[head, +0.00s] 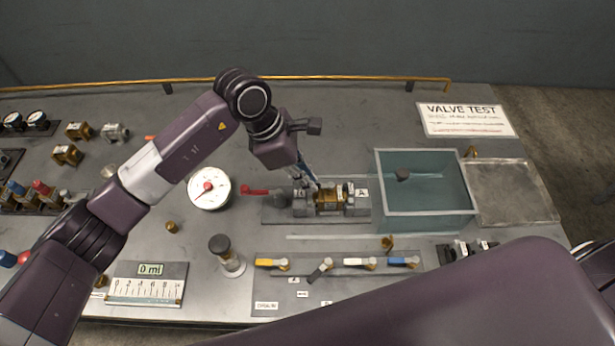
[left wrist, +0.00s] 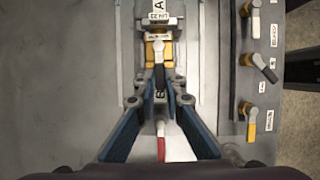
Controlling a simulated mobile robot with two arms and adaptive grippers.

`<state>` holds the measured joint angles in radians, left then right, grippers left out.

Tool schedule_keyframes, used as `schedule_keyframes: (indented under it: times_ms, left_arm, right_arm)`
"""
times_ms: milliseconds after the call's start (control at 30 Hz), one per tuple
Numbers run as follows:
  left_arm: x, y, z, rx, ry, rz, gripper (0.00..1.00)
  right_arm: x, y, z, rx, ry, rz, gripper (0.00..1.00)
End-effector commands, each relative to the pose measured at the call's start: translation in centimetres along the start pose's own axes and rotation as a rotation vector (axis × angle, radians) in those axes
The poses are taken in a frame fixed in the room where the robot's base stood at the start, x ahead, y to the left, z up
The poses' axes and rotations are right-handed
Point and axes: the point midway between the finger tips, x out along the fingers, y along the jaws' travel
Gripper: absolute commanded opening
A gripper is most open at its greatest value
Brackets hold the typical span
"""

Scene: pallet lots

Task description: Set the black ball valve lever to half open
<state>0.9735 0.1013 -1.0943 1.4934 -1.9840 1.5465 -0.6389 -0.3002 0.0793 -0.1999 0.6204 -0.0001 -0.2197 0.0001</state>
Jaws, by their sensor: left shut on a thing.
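A brass ball valve (head: 328,201) sits clamped in a grey fixture at the middle of the bench, between marks A and B. In the left wrist view the brass valve body (left wrist: 158,50) carries a black lever (left wrist: 160,79), which points down the picture, roughly in line with the fixture. My left gripper (head: 313,186) is over the valve. In the left wrist view its blue fingers (left wrist: 161,88) close on the black lever from both sides. In the head view the gripper and valve body hide most of the lever. My right gripper is out of view.
A red lever (head: 256,191) is left of the valve, near a round gauge (head: 209,188). A clear water tank (head: 425,211) stands right. A front panel holds several levers, including another black one (head: 320,269). A capped cylinder (head: 226,255) stands front left.

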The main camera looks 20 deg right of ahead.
Motion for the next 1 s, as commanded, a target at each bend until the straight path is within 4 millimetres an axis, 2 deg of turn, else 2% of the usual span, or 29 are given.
schedule_keyframes:
  times_ms: [367, 1000]
  left_arm:
    - [0.2, -0.6, -0.1, -0.103, 0.001, 0.047, 0.00]
    - [0.6, -3.0, 0.8, -0.557, -0.002, 0.237, 0.00]
  right_arm:
    - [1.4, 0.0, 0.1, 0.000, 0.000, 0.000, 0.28]
    - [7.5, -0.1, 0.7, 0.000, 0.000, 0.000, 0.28]
